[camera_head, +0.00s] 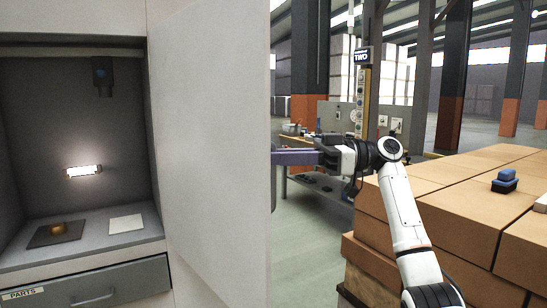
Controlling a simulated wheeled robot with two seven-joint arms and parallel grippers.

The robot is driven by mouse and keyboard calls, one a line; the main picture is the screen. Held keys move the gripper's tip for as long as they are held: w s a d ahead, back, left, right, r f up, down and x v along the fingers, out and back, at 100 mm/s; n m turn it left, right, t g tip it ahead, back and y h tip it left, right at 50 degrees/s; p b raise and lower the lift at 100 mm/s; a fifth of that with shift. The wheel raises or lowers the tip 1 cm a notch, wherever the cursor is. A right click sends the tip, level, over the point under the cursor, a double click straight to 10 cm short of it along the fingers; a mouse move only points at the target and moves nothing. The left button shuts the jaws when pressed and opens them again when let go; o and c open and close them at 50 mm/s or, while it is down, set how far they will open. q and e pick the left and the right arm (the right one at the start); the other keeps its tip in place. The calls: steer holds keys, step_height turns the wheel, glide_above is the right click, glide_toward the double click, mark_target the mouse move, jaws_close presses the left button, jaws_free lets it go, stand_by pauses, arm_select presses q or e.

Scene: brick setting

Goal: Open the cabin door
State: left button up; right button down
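The cabin (80,28) stands at the left with its grey interior in view. A pale, flat door panel (215,150) reaches from the cabin's right side to the middle of the picture and stands open, clear of the lit recess. My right gripper (280,156) is at the door's free right edge, its long purple-grey fingers pointing left. The fingertips seem to pass behind the panel, so I cannot tell whether they touch it or how far apart they are. No handle shows on this face of the door. My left gripper is not in view.
Inside the cabin are a lit lamp (84,171), a dark plate with a golden round object (59,229), a white square (126,223) and a drawer (95,290) labelled PARTS. Stacked brown blocks (455,215) fill the right. Open floor (315,235) lies between door and blocks.

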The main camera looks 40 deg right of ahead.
steer(key=c, duration=2.1)
jaws_free()
steer(key=shift+w, duration=0.1)
arm_select(q)
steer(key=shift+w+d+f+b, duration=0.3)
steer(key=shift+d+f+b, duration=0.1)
steer(key=shift+b, duration=0.6)
arm_select(e)
steer(key=v, duration=1)
steer(key=shift+d, duration=0.15)
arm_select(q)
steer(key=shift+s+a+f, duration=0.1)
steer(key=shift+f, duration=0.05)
